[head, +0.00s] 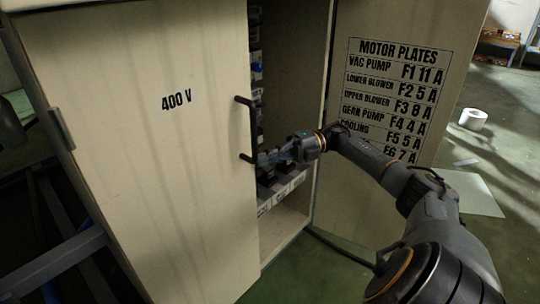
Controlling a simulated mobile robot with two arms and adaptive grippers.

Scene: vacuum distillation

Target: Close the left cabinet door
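The left cabinet door (150,190) is a cream panel marked "400 V", hinged at its left edge. My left gripper is not in view.
The right cabinet door (400,35) stands open, with a "Motor Plates" list. Between the doors the cabinet interior (290,60) shows dark electrical parts. A white roll (473,119) and a sheet (470,192) lie on the green floor. A blue-grey frame (60,258) is at lower left.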

